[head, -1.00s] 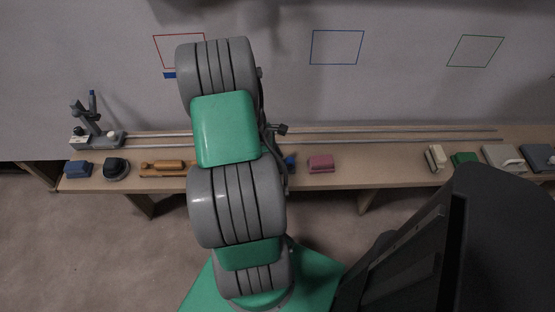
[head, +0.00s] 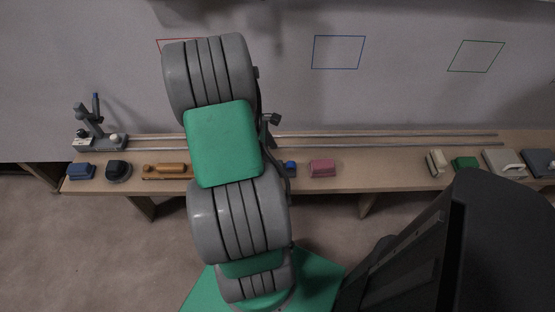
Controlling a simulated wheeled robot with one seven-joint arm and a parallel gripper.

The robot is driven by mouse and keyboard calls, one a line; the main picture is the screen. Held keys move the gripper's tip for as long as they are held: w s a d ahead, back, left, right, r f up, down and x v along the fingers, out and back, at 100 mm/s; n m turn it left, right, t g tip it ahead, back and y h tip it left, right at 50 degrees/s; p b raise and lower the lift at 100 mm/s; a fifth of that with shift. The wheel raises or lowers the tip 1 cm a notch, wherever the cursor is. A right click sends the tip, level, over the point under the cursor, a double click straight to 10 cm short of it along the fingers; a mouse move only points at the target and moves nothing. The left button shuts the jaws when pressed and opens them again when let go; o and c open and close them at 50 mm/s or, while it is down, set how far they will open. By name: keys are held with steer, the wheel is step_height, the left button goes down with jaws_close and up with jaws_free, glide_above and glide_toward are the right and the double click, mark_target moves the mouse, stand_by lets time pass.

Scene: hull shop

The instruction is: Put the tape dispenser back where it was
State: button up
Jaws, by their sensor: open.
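I cannot tell for certain which item is the tape dispenser. A dark rounded item (head: 118,170) lies near the left end of the bench. A small blue item (head: 290,168) shows only in part beside my arm. My gripper is not visible; my grey and green arm stands in front of the middle-left of the bench and hides what is behind it.
The long wooden bench (head: 390,178) carries a rail (head: 390,138) and a grey stand (head: 95,138). A blue block (head: 80,171), an orange tool (head: 165,170), a pink block (head: 322,168), a cream item (head: 436,162) and a green block (head: 466,163) lie along it. Bench between pink and cream is clear.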

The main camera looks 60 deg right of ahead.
steer(key=w+a+r+m+t, duration=0.2)
steer(key=w+a+r+t, duration=0.2)
steer(key=w+a+r, duration=1)
steer(key=s+a+r+m+t+y, duration=0.1)
steer(key=a, duration=1)
steer(key=s+a+r+m+t+y, duration=0.1)
steer(key=a+m, duration=0.1)
steer(key=a, duration=1)
steer(key=shift+s+r, duration=0.15)
steer(key=shift+r, duration=0.1)
steer(key=shift+d, duration=0.1)
